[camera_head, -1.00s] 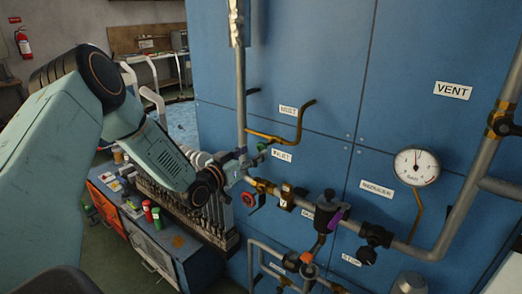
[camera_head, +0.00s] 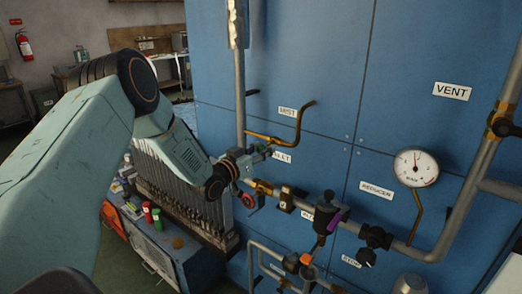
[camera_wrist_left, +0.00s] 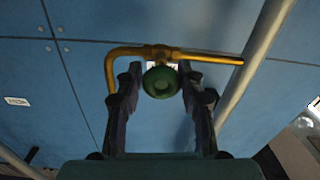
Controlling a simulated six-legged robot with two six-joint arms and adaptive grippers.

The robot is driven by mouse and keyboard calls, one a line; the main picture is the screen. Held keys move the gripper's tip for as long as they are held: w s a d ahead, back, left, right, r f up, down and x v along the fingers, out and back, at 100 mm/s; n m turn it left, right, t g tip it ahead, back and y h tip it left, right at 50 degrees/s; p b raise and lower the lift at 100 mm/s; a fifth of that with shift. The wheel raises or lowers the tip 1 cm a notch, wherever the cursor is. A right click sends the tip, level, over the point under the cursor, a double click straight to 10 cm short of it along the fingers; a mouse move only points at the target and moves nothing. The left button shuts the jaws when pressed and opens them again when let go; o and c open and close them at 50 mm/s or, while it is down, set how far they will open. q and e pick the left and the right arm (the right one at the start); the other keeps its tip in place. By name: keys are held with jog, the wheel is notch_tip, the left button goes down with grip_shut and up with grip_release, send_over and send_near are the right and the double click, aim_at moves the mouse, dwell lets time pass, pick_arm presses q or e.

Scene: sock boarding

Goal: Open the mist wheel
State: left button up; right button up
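The mist wheel is a small green round handwheel (camera_wrist_left: 161,82) on a brass pipe (camera_wrist_left: 215,58), seen in the left wrist view. In the head view the brass pipe (camera_head: 300,125) rises beside the "MIST" label (camera_head: 287,112), and my gripper largely hides the wheel. My left gripper (camera_head: 266,151) is at the wheel. In the left wrist view its two fingers (camera_wrist_left: 161,78) stand apart, one on each side of the wheel, with small gaps visible. My right gripper is in neither view.
A red wheel (camera_head: 248,201) sits just below my left gripper. A vertical grey pipe (camera_head: 239,90) runs close by. Lower right are a black valve (camera_head: 326,216) and a pressure gauge (camera_head: 416,167). A tool cabinet (camera_head: 165,240) stands at left, below my arm.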

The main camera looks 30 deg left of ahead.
pick_arm(q)
jog(key=c, duration=0.6)
jog(key=shift+c, duration=0.2)
jog(key=shift+n, duration=0.3)
jog(key=n+b, duration=0.3)
jog(key=n, duration=0.1)
jog(key=shift+f, duration=0.15)
jog(key=n+b, duration=0.3)
jog(key=n, duration=0.2)
jog(key=shift+n, duration=0.4)
jog(key=n+b, duration=0.3)
jog(key=n, duration=0.3)
jog(key=n+b, duration=0.2)
jog(key=n, duration=0.3)
jog(key=shift+n, duration=0.3)
